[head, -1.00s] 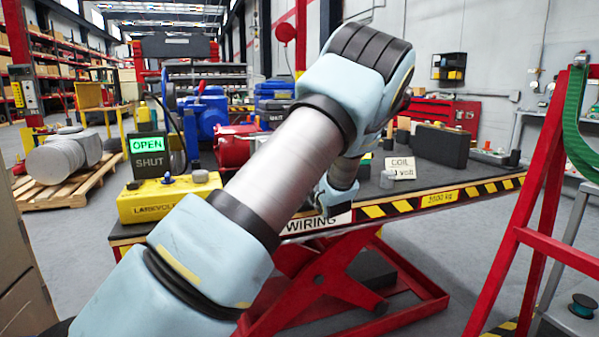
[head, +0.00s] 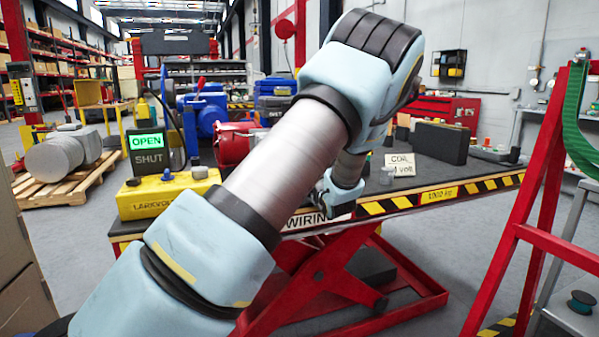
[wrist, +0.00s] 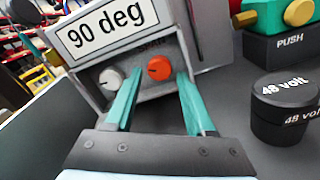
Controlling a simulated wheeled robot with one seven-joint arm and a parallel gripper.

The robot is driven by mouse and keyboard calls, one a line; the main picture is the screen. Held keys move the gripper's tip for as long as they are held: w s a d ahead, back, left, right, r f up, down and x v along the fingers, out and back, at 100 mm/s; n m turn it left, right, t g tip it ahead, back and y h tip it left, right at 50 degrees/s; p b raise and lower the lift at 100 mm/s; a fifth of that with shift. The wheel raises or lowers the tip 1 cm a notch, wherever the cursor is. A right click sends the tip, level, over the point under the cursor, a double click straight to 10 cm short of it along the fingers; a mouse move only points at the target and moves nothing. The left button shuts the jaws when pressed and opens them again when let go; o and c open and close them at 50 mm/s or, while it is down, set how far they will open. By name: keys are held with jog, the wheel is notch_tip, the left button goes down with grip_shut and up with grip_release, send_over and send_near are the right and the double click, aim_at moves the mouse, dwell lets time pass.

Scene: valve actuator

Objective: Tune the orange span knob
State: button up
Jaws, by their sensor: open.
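The orange span knob (wrist: 159,68) is a round knob with a pale pointer line on the front of a grey box (wrist: 183,65) labelled "90 deg", in the wrist view. A white knob (wrist: 110,78) sits to its left on the same panel. My gripper (wrist: 160,82) is open. Its two teal fingers point at the panel, with the orange knob seen between their tips. I cannot tell whether a finger touches it. The white knob lies outside the left finger. In the head view my arm hides the knobs and most of the gripper.
A black "48 volt" cylinder (wrist: 286,108) stands right of my gripper, with a "PUSH" block (wrist: 285,47) behind it. The lift table (head: 450,178) has a striped edge. A yellow box (head: 165,195) stands at its left, below a lit "OPEN" sign (head: 148,141).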

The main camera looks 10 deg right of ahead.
jog(key=s, duration=0.5)
jog(key=s+d, duration=0.1)
jog(key=s, duration=0.2)
jog(key=shift+s+b, duration=0.35)
